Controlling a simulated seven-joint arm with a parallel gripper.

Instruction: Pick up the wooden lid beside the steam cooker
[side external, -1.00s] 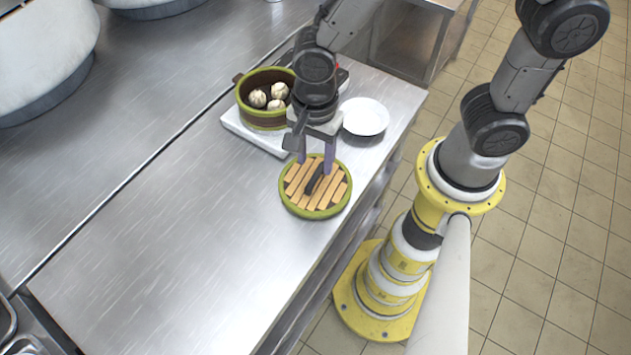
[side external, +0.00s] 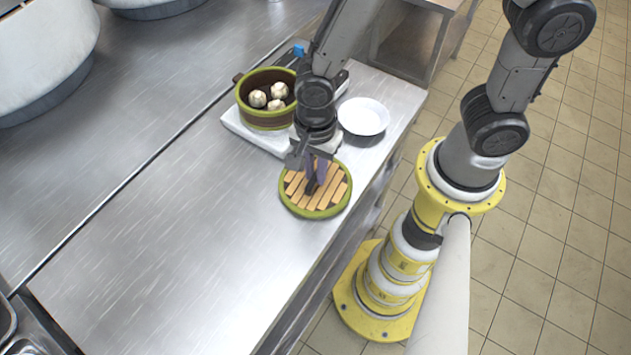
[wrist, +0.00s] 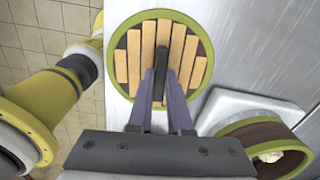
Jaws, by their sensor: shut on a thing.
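The wooden lid (side external: 328,203) is round, with light slats, a green rim and a dark handle bar across its middle. It lies flat on the steel counter in front of the steam cooker (side external: 266,119). It also shows in the wrist view (wrist: 135,50), where the dark handle (wrist: 161,62) is between my fingers. My gripper (side external: 315,181) points down over the lid, and its purple fingers (wrist: 160,88) are shut on the handle. The lid looks to be resting on the counter. The cooker is open, with several pale buns (side external: 279,91) inside.
The cooker stands on a white base (side external: 240,126). A white plate (side external: 363,116) is to its right, near the counter's edge. Large metal pots (side external: 45,55) stand at the upper left. The steel counter (side external: 190,240) left of the lid is clear.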

